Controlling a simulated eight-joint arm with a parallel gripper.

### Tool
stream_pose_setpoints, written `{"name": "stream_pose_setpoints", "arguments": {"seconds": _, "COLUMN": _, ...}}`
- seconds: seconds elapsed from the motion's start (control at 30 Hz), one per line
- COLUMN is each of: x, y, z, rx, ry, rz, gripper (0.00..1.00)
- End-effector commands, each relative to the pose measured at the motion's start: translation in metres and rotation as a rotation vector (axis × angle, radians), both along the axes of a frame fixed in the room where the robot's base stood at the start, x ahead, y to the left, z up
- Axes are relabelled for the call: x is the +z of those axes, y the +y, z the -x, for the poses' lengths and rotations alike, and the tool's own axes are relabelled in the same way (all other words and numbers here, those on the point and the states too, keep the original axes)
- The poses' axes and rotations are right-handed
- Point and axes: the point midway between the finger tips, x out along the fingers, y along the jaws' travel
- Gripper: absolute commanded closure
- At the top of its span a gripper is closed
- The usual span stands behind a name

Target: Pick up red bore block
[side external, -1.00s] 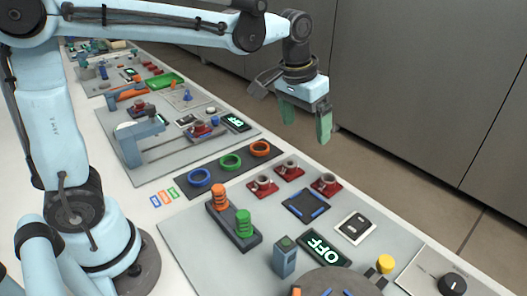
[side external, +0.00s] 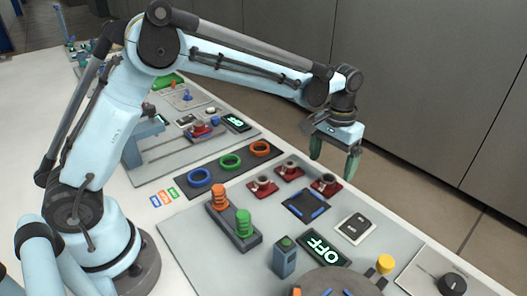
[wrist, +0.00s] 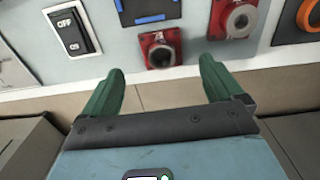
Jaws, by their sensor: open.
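I cannot tell which one the task means. In the wrist view, one red block (wrist: 174,41) with a dark round hole lies between and beyond my fingertips, and another (wrist: 222,27) is at upper right. My gripper (side external: 334,160) is open and empty, with green fingers pointing down. It hangs above and beyond the right red block, near the board's far edge, apart from it. My gripper also shows in the wrist view (wrist: 160,78).
A dark square pad (side external: 305,206) with blue bars and a white switch (side external: 355,227) lie near the blocks. Ring pegs (side external: 219,198), a blue-grey button post (side external: 285,260) and an OFF display (side external: 323,248) stand nearer. Grey cabinets (side external: 430,90) rise behind.

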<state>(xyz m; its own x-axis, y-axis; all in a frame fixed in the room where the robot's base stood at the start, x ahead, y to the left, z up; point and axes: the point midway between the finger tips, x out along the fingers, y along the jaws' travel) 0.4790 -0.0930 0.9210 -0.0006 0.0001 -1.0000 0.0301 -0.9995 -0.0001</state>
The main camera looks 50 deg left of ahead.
Motion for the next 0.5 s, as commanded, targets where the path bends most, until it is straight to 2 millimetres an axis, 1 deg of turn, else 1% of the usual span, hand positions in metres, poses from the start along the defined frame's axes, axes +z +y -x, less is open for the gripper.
{"name": "stream_pose_setpoints", "arguments": {"seconds": 0.23, "x": -0.018, "y": 0.001, "z": -0.001, "rx": 0.0, "ry": 0.0, "rz": 0.0, "gripper": 0.06}}
{"name": "stream_pose_setpoints", "arguments": {"seconds": 0.4, "x": -0.043, "y": 0.003, "z": -0.004, "rx": 0.0, "ry": -0.001, "rz": 0.0, "gripper": 0.06}}
{"name": "stream_pose_setpoints", "arguments": {"seconds": 0.5, "x": -0.054, "y": 0.002, "z": -0.003, "rx": 0.0, "ry": -0.001, "rz": 0.0, "gripper": 0.06}}
